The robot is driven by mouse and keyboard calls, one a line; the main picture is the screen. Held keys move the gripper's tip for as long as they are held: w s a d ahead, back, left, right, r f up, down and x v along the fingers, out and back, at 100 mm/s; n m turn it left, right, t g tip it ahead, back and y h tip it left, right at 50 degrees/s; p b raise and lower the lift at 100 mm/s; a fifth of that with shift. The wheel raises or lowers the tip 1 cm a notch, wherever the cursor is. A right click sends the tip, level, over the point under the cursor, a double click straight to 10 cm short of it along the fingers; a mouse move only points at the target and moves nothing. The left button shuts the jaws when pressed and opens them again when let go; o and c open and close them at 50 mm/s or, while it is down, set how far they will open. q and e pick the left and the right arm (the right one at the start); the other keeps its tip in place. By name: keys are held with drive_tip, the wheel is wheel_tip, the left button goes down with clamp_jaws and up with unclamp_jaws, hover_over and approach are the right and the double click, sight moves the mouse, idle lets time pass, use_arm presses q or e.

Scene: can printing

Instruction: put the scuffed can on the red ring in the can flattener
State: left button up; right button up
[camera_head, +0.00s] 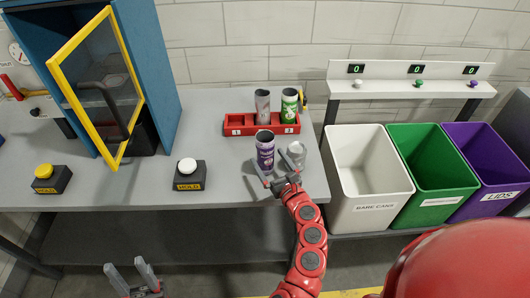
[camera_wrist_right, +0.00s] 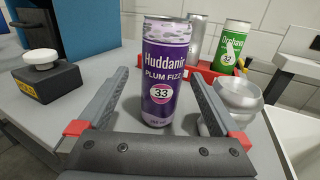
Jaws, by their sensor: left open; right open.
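A purple Plum Fizz can (camera_head: 265,148) with a pale, worn-looking top band stands upright on the grey bench; it also shows in the right wrist view (camera_wrist_right: 165,75). My right gripper (camera_head: 278,186) is open, its fingers either side of the can's lower part, with gaps visible. A silver-grey can with reddish marks (camera_head: 262,105) and a green can (camera_head: 289,105) stand in the red rack (camera_head: 250,127). I cannot tell for sure which can is the scuffed one. My left gripper (camera_head: 132,278) is open and empty, low in front of the bench. No red ring is discernible.
A silver cup-shaped piece (camera_wrist_right: 238,98) stands close right of the purple can. A blue cabinet (camera_head: 160,60) has its yellow-framed door (camera_head: 62,80) open. White-button (camera_head: 187,166) and yellow-button (camera_head: 43,171) boxes sit near the front edge. Bins (camera_head: 370,190) stand right of the bench.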

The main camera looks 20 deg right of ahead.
sight(265, 165)
drive_tip(key=w, duration=0.2)
drive_tip(key=w+p, duration=0.1)
drive_tip(key=shift+w+r, duration=0.25)
drive_tip(key=shift+w, duration=0.1)
drive_tip(key=shift+w+f, duration=0.15)
drive_tip(key=shift+w, duration=0.1)
drive_tip(key=c, duration=1.5)
drive_tip(key=shift+o, duration=0.2)
